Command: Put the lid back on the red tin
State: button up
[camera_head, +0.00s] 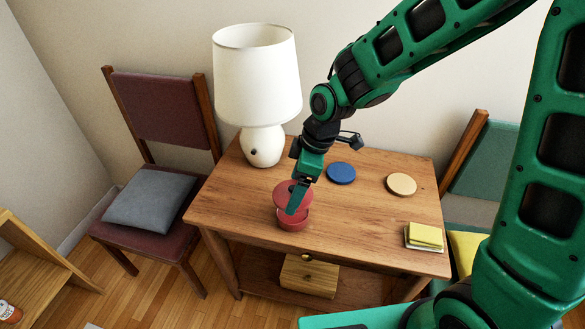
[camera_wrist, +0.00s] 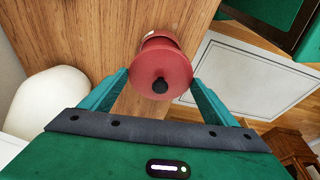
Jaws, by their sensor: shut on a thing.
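The red tin (camera_head: 292,224) stands on the wooden table near its front edge, left of the middle. The red lid (camera_head: 281,190) is held above it, with a small gap between them in the head view. My gripper (camera_head: 294,200) points down and is shut on the lid. Part of the tin (camera_wrist: 157,39) shows behind the lid; the rest is hidden.
A blue disc (camera_head: 341,173) and a tan disc (camera_head: 401,184) lie on the table (camera_head: 350,225) behind and to the right. A white lamp (camera_head: 262,146) stands at the back left. A yellow-topped stack (camera_head: 425,235) lies at the right edge. The front middle is clear.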

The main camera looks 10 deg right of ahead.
jog(key=shift+w+a+r, duration=0.1)
jog(key=shift+w+f, duration=0.15)
jog(key=shift+f, duration=3)
jog(key=shift+f, duration=0.15)
dwell(0.4)
jog(key=o, duration=1)
jog(key=shift+r, duration=3.55)
